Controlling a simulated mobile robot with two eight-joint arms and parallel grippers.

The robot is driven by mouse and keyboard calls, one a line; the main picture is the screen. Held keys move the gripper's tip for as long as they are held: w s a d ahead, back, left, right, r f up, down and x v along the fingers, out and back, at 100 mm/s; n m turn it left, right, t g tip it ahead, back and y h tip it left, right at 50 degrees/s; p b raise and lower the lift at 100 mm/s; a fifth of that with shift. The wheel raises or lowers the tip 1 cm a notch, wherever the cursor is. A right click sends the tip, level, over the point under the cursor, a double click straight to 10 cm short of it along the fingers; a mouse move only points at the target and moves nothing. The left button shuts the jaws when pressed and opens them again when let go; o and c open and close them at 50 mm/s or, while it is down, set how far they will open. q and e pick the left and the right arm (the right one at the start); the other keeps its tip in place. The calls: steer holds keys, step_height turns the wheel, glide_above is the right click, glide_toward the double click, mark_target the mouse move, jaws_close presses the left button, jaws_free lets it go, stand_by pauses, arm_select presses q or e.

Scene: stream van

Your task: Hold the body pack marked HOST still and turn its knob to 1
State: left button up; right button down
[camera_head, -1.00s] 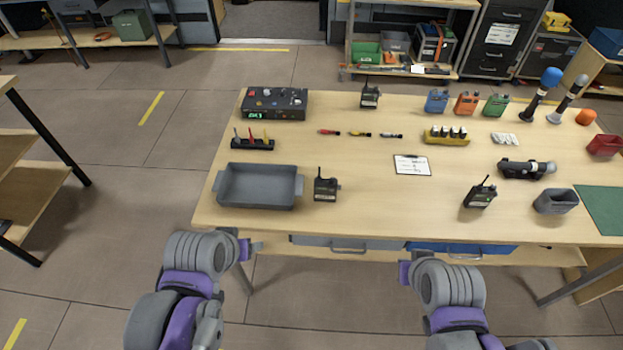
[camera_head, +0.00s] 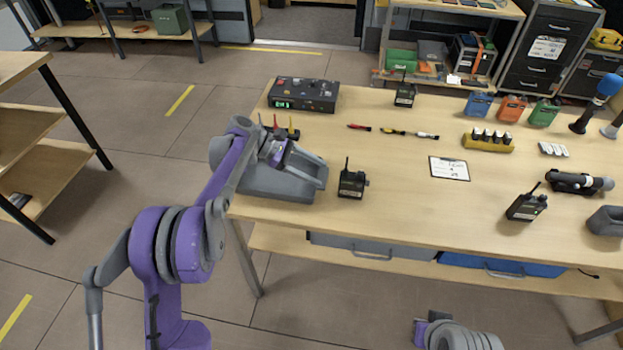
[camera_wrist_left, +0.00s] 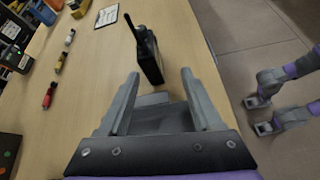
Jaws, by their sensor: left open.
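Three dark body packs with antennas stand on the table: one (camera_head: 352,184) right of the grey tray, one (camera_head: 527,206) toward the right front and one (camera_head: 405,95) at the back. I cannot read which is marked HOST, and their knobs are too small to make out. My left gripper (camera_head: 298,160) is over the grey tray, open and empty. In the left wrist view its open fingers (camera_wrist_left: 160,84) point toward the nearest pack (camera_wrist_left: 149,55), which stands beyond the tips. My right gripper (camera_head: 421,328) is at the bottom edge, in front of the table; its jaws are unclear.
The grey tray (camera_head: 272,188) lies under my left arm. A black device (camera_head: 303,95) with a green display stands behind it. A clipboard (camera_head: 450,168), small coloured pens (camera_head: 392,132) and a yellow battery holder (camera_head: 487,143) lie further right. Bare table lies between the near packs.

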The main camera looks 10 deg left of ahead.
mark_target(343, 185)
arm_select(q)
steer(key=w+f, duration=0.1)
steer(key=f+n+h, duration=0.1)
steer(key=w+a+f+h+b, duration=0.1)
steer(key=f, duration=0.1)
steer(key=shift+w+a+n, duration=0.1)
steer(key=shift+w+n, duration=0.25)
steer(key=shift+n, duration=0.05)
steer(key=b+x, duration=0.1)
steer(key=x, duration=0.7)
steer(key=shift+s, duration=0.15)
steer(key=shift+b+x, duration=0.5)
steer(key=shift+x, duration=0.5)
steer(key=shift+c, duration=0.3)
